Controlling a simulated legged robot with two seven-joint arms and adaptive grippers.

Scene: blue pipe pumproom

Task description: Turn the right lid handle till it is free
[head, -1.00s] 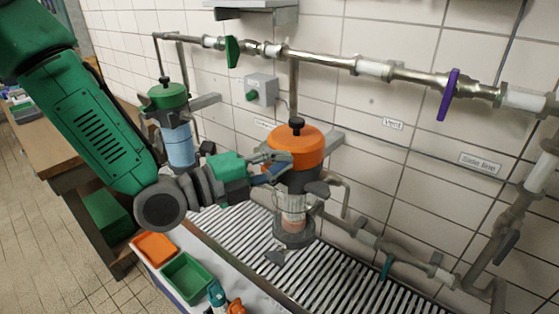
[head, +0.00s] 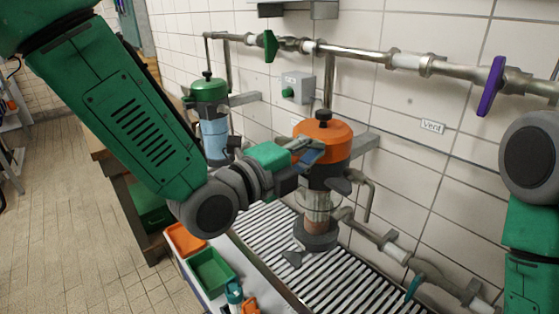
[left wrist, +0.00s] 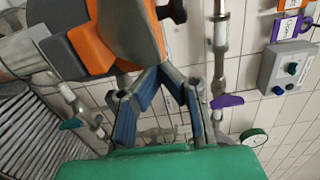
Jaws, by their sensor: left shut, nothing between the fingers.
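The right vessel has an orange lid (head: 328,142) with a black knob (head: 323,117) on top. Dark grey handles stick out below the lid, one at its right front (head: 337,185). My left gripper (head: 314,150) is shut and empty at the left front side of the orange lid, and partly covers it. I cannot tell whether it touches the lid. In the left wrist view its fingers (left wrist: 163,74) meet just beside the orange lid (left wrist: 88,52), near a dark knob (left wrist: 172,10). My right gripper is out of view; only my right arm shows at the right edge.
A second vessel with a green lid (head: 208,90) stands at the left. Pipes with a green valve handle (head: 270,46) and a purple one (head: 491,86) run along the tiled wall. A grey grate (head: 290,240) lies below. Orange (head: 185,239) and green bins (head: 212,272) stand in front.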

